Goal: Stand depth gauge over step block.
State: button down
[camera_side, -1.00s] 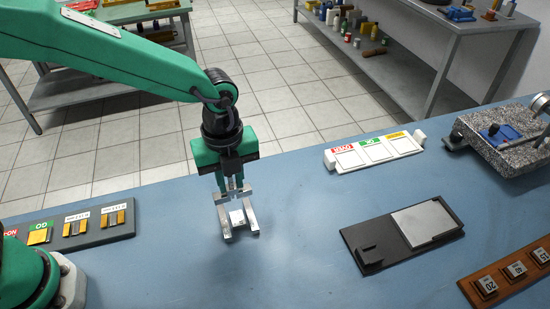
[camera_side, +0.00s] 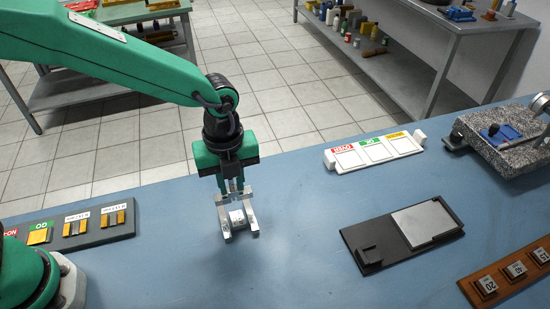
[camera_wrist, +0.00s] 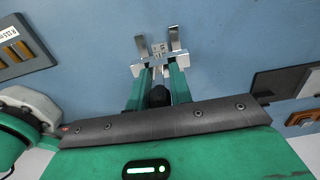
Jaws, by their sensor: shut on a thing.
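My gripper (camera_side: 234,188) is shut on a silver, two-legged metal piece that I take for the depth gauge (camera_side: 251,218). The gauge also shows in the wrist view (camera_wrist: 176,62), gripped at its crossbar, its two legs reaching away from my gripper. A small pale marked block, apparently the step block (camera_side: 237,217), shows between the legs; it is also between them in the wrist view (camera_wrist: 158,48). The gauge is low over the blue table. I cannot tell whether its feet touch the table or whether it touches the block.
A black tray with a grey plate (camera_side: 428,223) lies to the right. A white three-pad stand (camera_side: 375,151) is behind it, a granite plate (camera_side: 505,145) at far right. A brown rack of numbered blocks (camera_side: 514,270) is front right, a dark labelled tray (camera_side: 85,235) left. Table around the gauge is clear.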

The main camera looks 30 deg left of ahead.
jog(key=shift+f, duration=2.25)
jog(key=shift+f, duration=0.25)
jog(key=c, duration=1.2)
grip_release()
jog(key=c, duration=0.5)
jog(key=shift+r, duration=0.2)
jog(key=shift+r, duration=2.05)
